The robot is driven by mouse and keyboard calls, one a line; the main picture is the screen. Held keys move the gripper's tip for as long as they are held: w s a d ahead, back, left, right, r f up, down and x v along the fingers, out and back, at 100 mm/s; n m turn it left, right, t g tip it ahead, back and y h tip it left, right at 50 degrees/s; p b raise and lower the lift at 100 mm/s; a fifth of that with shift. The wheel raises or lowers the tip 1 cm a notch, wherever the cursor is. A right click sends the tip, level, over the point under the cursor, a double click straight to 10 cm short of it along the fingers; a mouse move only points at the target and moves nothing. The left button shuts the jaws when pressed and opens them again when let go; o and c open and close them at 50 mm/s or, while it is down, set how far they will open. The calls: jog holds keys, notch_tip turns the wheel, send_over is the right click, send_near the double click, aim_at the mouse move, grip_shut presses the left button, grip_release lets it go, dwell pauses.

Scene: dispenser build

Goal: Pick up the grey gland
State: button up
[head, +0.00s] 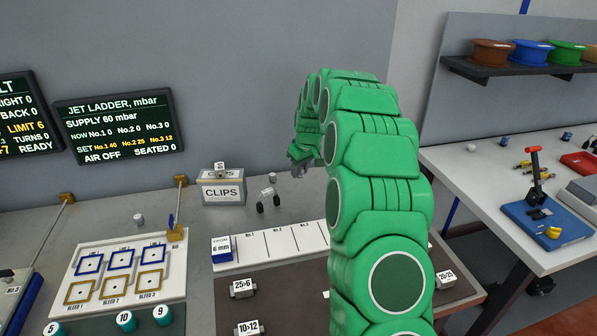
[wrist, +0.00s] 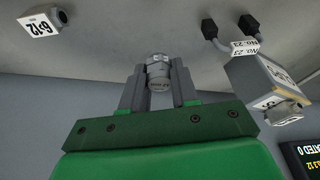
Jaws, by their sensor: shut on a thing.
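My gripper (wrist: 158,84) is shut on a small grey cylindrical piece, the grey gland (wrist: 159,72), which sits between its two fingers in the wrist view. The gland's ridged end shows just past the fingertips, with small lettering on its side. In the head view my gripper (head: 299,168) is small and dark at the end of my green arm, behind the bench items. The gland cannot be made out there. How far it is above the bench is not clear.
The CLIPS box (head: 222,190) stands left of my gripper, with a black-footed clip (head: 268,200) nearby. A small pale fitting (head: 138,219) stands farther left, by the bleed board (head: 120,300). A white strip (head: 290,238) and labelled blocks (head: 243,288) lie in front.

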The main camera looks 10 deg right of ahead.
jog(key=s+a+r+m, duration=0.1)
jog(key=s+r, duration=0.1)
jog(key=s, duration=0.8)
jog(key=s+a+r, duration=0.2)
jog(key=s, duration=0.8)
send_near(299, 209)
jog(key=shift+s+a+f, duration=0.1)
jog(key=shift+a+f, duration=0.4)
jog(key=shift+w+f, duration=0.7)
jog(key=shift+w+d+f, duration=0.1)
jog(key=shift+w+f, duration=0.15)
jog(key=shift+f, duration=1.5)
jog(key=shift+f, duration=0.1)
